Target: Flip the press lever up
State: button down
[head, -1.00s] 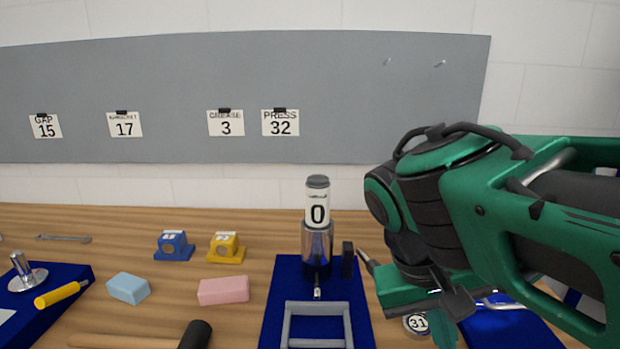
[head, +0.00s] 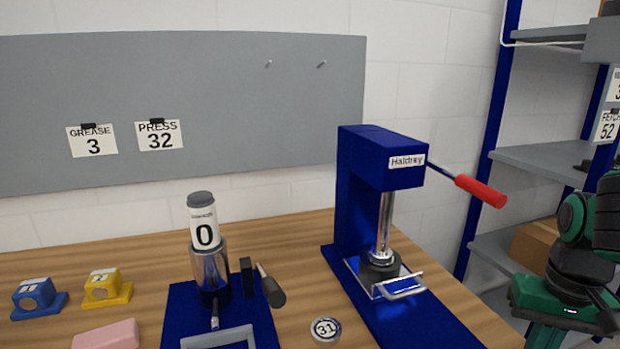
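The blue press (head: 362,190), marked Haldrey, stands upright at the right end of the wooden table. Its lever (head: 480,189) sticks out from the head to the right, with a red grip sloping slightly downward. The press's shiny ram (head: 385,228) reaches down to a dark round block in the wire-framed bed.
Grey shelves with blue posts (head: 490,140) stand behind at the right. Yellow and blue blocks sit at left.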

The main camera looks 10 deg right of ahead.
aim_at(497, 200)
jog(key=z, duration=1.35)
jog(key=k, duration=1.2)
jog(key=u, duration=0.65)
